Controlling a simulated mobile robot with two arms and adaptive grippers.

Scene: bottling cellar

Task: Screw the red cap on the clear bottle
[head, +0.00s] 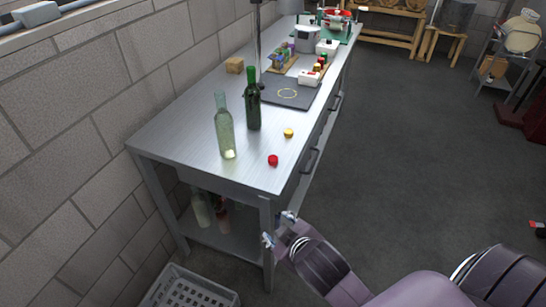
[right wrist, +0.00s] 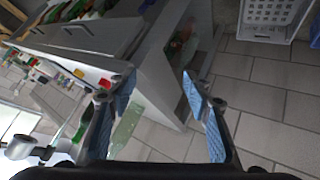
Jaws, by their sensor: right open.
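The clear bottle (head: 225,128) stands upright and uncapped near the left end of the steel bench; it also shows pale green in the right wrist view (right wrist: 127,130). The red cap (head: 273,160) lies on the bench top near the front corner, to the right of the bottle and apart from it. My right gripper (head: 279,229) is open and empty, in front of the bench's near end and below the top. In the right wrist view its two fingers (right wrist: 158,80) are spread wide with nothing between them. My left gripper does not show.
A dark green bottle (head: 253,100) stands behind the clear one, and a yellow cap (head: 288,132) lies beyond the red one. A dark mat (head: 290,94) lies farther back. A grey crate (head: 190,287) is on the floor.

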